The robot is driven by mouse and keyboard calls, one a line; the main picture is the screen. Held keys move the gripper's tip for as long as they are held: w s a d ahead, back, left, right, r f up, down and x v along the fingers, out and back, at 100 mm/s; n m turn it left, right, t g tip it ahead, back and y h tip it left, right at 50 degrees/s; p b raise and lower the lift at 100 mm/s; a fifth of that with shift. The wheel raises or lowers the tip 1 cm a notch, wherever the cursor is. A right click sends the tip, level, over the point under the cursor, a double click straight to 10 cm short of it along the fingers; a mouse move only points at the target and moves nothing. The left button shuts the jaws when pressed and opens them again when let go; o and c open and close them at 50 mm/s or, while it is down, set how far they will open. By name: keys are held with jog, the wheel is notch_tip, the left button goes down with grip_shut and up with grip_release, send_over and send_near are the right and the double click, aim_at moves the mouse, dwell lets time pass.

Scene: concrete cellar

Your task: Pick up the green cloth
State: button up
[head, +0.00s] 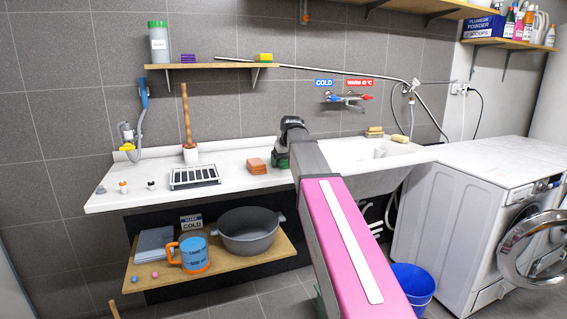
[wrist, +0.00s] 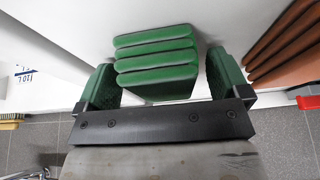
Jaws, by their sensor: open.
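The green cloth (wrist: 156,62) is a folded stack of several layers on the white counter in the wrist view. My gripper (wrist: 163,82) has green finger pads, one to each side of the cloth, spread apart. The cloth lies between them, with a small gap visible on the left and a narrow one on the right. In the head view my gripper (head: 281,159) is low over the counter, and my arm hides most of it; the green there cannot be clearly told apart as cloth or pads.
A folded orange-brown cloth (head: 257,165) lies left of my gripper, close beside the right finger in the wrist view (wrist: 284,45). The sink (head: 372,152) is to the right.

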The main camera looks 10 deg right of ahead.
jog(key=c, duration=1.1)
jog(key=shift+o, duration=0.2)
jog(key=shift+r, duration=0.1)
jog(key=shift+r, duration=0.45)
jog(key=r, duration=0.3)
jog(key=shift+s+a+r, duration=0.25)
jog(key=shift+a+r, duration=0.05)
jog(key=shift+a, duration=0.1)
jog(key=s+a+r, duration=0.1)
jog(key=a+r, duration=0.1)
jog(key=a, duration=0.1)
jog(key=s+a+r, duration=0.4)
jog(key=a, duration=0.1)
jog(key=shift+a, duration=0.3)
jog(key=shift+s+a+r, duration=0.15)
jog(key=shift+s+a, duration=0.1)
jog(key=shift+a, duration=0.05)
